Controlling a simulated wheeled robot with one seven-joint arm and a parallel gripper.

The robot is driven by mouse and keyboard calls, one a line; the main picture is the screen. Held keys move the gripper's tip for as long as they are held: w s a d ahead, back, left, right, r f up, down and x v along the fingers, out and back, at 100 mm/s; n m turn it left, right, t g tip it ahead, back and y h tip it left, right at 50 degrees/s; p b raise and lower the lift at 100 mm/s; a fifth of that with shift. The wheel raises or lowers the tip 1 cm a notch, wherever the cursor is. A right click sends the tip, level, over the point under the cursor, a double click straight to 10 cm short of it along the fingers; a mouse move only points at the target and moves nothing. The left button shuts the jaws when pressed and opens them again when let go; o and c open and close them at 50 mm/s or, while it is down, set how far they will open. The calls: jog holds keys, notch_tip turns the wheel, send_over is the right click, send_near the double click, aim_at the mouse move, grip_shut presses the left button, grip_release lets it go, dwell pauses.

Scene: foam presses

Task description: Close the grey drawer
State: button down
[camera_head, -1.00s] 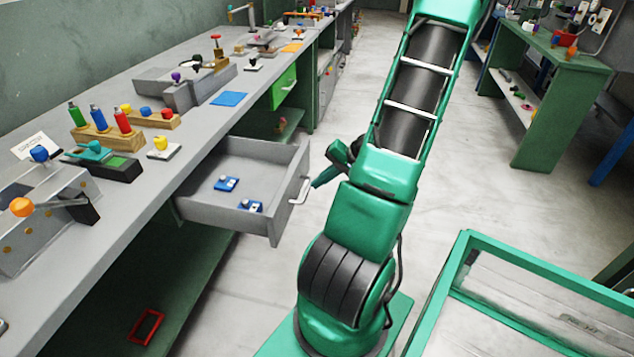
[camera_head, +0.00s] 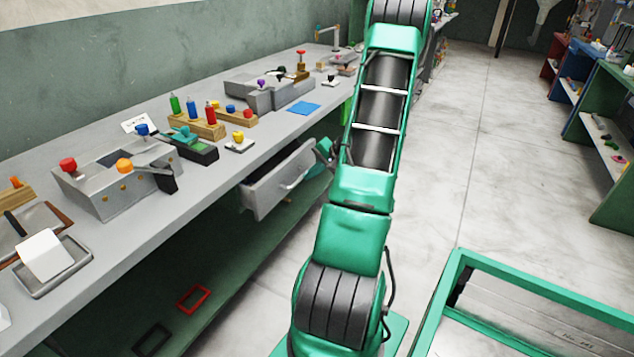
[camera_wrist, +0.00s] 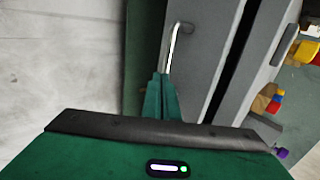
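The grey drawer (camera_head: 268,196) sits under the grey bench top and stands partly out, with a gap showing above its front. Its metal bar handle (camera_head: 290,184) is on the front face. My gripper (camera_head: 323,158) is at the far end of this handle, partly hidden by my arm. In the wrist view, the green fingers (camera_wrist: 160,98) are close together at the lower end of the handle (camera_wrist: 172,48), and the bar runs in between them. The grey drawer front (camera_wrist: 200,50) lies just right of the fingers. The drawer's inside is mostly hidden.
The bench top (camera_head: 215,185) carries a grey press with an orange knob (camera_head: 124,166), coloured bottles in a wooden holder (camera_head: 210,127) and a blue sheet (camera_head: 303,108). A red frame (camera_head: 193,299) lies on the lower shelf. Open floor (camera_head: 500,150) is to the right.

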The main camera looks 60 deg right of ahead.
aim_at(293, 168)
jog(key=w, duration=0.6)
jog(key=shift+a, duration=0.35)
jog(key=shift+w+a+r, duration=0.1)
jog(key=shift+w, duration=0.3)
jog(key=shift+r, duration=0.1)
jog(key=shift+s, duration=0.45)
jog(key=s, duration=0.3)
jog(key=shift+s+d+r, duration=0.2)
jog(key=shift+d+r, duration=0.05)
jog(key=shift+d, duration=0.1)
jog(key=v, duration=1)
jog(key=shift+s, duration=0.2)
